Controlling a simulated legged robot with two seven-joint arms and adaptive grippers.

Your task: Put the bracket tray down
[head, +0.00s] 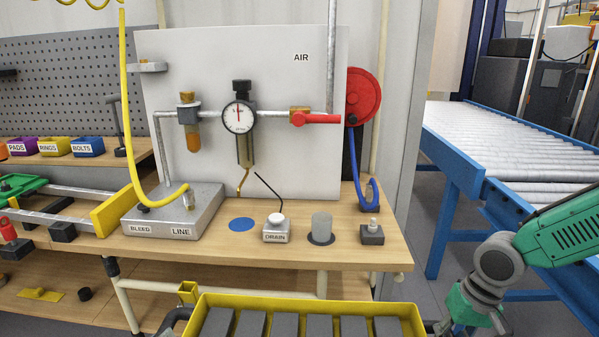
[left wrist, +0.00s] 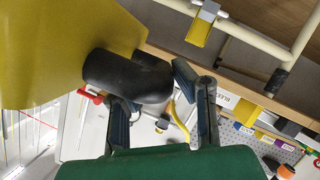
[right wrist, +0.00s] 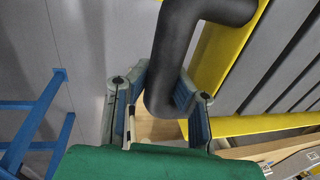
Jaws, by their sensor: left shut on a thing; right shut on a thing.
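The bracket tray (head: 310,302) is a yellow tray holding several grey blocks in a row. It is at the bottom of the head view, in front of the workbench, its lower part cut off. Its underside support is not visible. My left gripper (left wrist: 156,98) is shut on the tray's black handle (left wrist: 128,78), beside the yellow tray wall (left wrist: 55,50) in the left wrist view. My right gripper (right wrist: 160,98) is shut on the other black handle (right wrist: 178,50), next to the yellow rim (right wrist: 235,126). In the head view the right arm comes in from the right.
The wooden workbench (head: 330,251) stands behind the tray, carrying a grey LINE block (head: 176,216), a DRAIN button box (head: 277,229) and a grey cylinder (head: 321,228). A lower shelf (head: 60,315) runs at left. A blue-framed roller conveyor (head: 500,145) stands at right.

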